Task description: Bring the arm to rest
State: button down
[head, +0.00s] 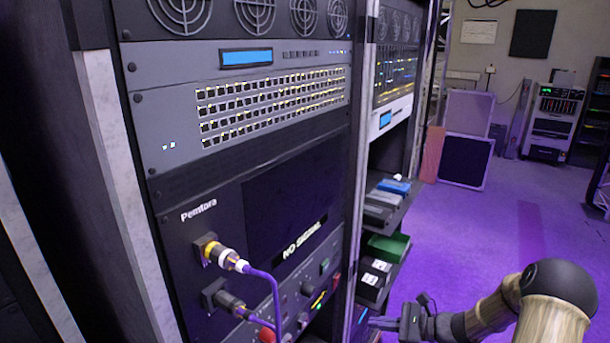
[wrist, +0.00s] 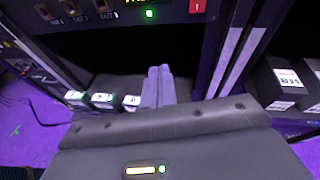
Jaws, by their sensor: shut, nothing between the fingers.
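My gripper (head: 382,322) is low at the right front of the equipment rack, in the head view, with its fingers pointing left toward the rack. My arm comes in from the lower right corner and is bent at a dark joint. In the wrist view the two grey fingers of my gripper (wrist: 159,72) lie side by side, shut, with nothing between them. They point into a dark opening of the rack below a panel with a green light. I cannot tell whether they touch anything.
The rack panel (head: 188,262) carries a yellow-and-white plug (head: 222,256) with a purple cable (head: 276,300), and a second grey plug (head: 228,302) below. Shelves with a green bin (head: 388,247) and small boxes stand right of it. Purple floor (head: 470,235) is clear beyond.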

jog(key=s+a+r+n+g+h+p, duration=0.1)
jog(key=s+a+r+n+g+h, duration=0.15)
jog(key=s+n, duration=0.3)
jog(key=s+a+r+n+g+h, duration=0.1)
jog(key=s+a+n+g+h, duration=0.3)
jog(key=s, duration=0.2)
jog(key=s+r+n+t+h+p, duration=0.1)
jog(key=s+r+n+t+h, duration=0.2)
jog(key=s+r+n+h, duration=0.4)
jog(key=s+r+n, duration=0.1)
jog(key=n, duration=0.4)
jog(key=shift+s+d+r, duration=0.2)
jog(key=shift+s+d, duration=0.05)
jog(key=shift+s, duration=0.05)
